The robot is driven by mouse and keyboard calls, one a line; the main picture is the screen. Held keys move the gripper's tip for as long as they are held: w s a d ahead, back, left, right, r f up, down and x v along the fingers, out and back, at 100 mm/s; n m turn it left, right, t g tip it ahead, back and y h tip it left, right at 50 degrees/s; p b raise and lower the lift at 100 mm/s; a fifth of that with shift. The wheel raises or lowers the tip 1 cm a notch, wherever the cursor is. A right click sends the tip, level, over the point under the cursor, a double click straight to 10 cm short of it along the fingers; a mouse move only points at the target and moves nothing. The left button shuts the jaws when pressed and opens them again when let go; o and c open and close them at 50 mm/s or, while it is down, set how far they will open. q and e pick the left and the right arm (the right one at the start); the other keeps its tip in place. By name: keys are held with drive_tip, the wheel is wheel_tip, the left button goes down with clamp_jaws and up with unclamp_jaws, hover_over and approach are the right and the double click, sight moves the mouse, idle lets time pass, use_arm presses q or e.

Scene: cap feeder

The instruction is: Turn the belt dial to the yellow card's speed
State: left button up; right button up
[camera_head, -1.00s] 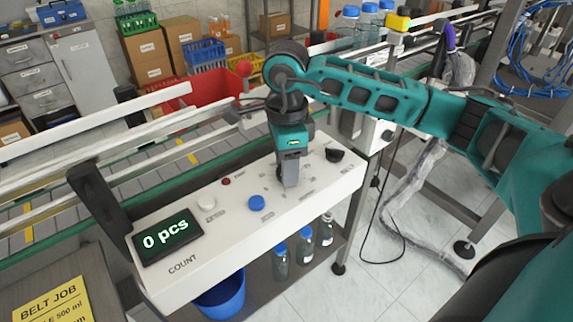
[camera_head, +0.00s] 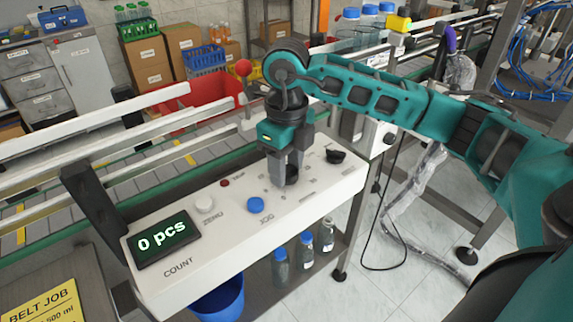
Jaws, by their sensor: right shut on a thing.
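The white control panel (camera_head: 190,262) stands in front of the belt. My right gripper (camera_head: 287,178) points down over it, with its fingers shut on a black dial (camera_head: 292,174). The fingers hide part of the dial, and the marks around it are too small to read. The yellow card (camera_head: 50,304) lies at the bottom left; it reads "BELT JOB" and "500 ml", and it is cut off by the picture edge, so no speed shows. My left gripper is not in view.
On the panel are a blue JOG button (camera_head: 256,205), a white ZERO button (camera_head: 204,204), a small red button (camera_head: 225,183), a second black knob (camera_head: 336,156) and a count display (camera_head: 163,239) reading "0 pcs". The belt rails (camera_head: 90,137) run behind it. Bottles (camera_head: 305,251) stand below.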

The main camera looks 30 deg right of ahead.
drive_tip(key=shift+m, duration=0.6)
drive_tip(key=o, duration=1.1)
drive_tip(key=shift+c, duration=0.2)
